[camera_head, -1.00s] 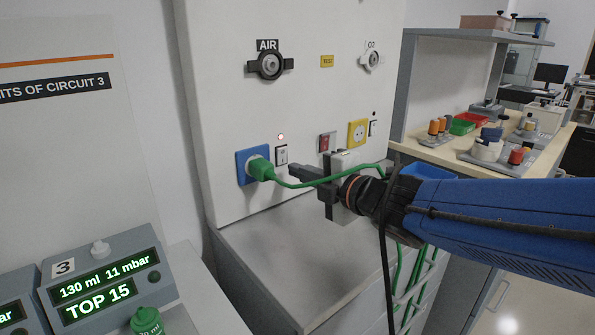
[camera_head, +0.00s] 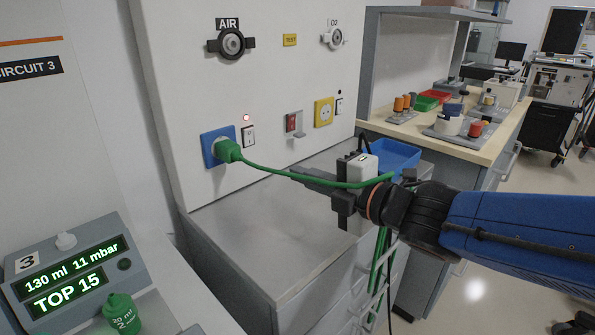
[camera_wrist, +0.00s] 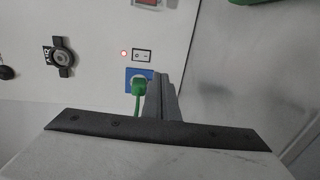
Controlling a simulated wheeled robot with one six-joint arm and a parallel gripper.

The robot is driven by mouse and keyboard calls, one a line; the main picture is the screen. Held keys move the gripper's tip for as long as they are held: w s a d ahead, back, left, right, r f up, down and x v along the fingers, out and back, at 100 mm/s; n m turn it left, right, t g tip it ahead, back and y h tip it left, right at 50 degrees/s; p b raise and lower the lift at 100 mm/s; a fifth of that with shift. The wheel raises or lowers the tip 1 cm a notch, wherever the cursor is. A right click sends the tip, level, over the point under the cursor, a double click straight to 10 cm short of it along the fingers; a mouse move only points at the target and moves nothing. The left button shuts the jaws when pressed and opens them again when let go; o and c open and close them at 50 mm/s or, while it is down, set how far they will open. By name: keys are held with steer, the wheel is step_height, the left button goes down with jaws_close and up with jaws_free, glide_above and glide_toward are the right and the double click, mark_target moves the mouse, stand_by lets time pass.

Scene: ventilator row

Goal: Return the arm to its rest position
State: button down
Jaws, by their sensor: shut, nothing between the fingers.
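My gripper (camera_head: 296,173) is shut and empty, reaching left from my blue arm over the grey cabinet top. In the wrist view its closed fingers (camera_wrist: 163,98) point at the wall panel. A green plug (camera_head: 228,150) sits in the blue socket (camera_head: 211,157) on the white panel, left of my fingertips and apart from them. Its green cable (camera_head: 275,171) runs right, passing along my gripper in the picture; I cannot tell if they touch. The plug also shows in the wrist view (camera_wrist: 137,87), beside my fingers.
A lit switch (camera_head: 248,136), a red switch (camera_head: 291,122) and a yellow socket (camera_head: 323,112) are on the panel. A blue tray (camera_head: 399,154) stands behind my gripper. A ventilator (camera_head: 70,275) is at lower left. The grey cabinet top (camera_head: 265,225) is mostly bare.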

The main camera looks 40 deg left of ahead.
stand_by(0.5)
